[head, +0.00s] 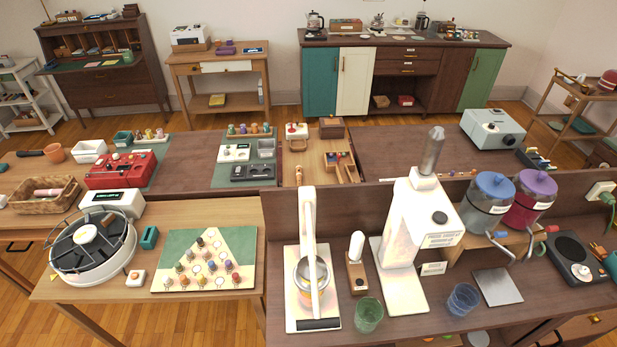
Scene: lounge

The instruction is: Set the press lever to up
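A white press-like device (292,312) stands at the left end of the dark counter in the head view. A long white bar (308,230) runs from its back over a metal bowl (302,282) toward the front; it looks like the lever, but its exact angle is hard to tell from above. Something orange shows in the bowl, partly hidden by the bar. A tall white machine (408,240) with a grey cylinder on top stands to the right. Neither of my grippers is in view.
A small white-topped tool on a wooden stand (357,276), a green glass (369,315) and a blue glass (462,299) stand near the press. Two lidded canisters (487,207) and a hot plate (571,252) are farther right. A peg board (206,262) lies on the left table.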

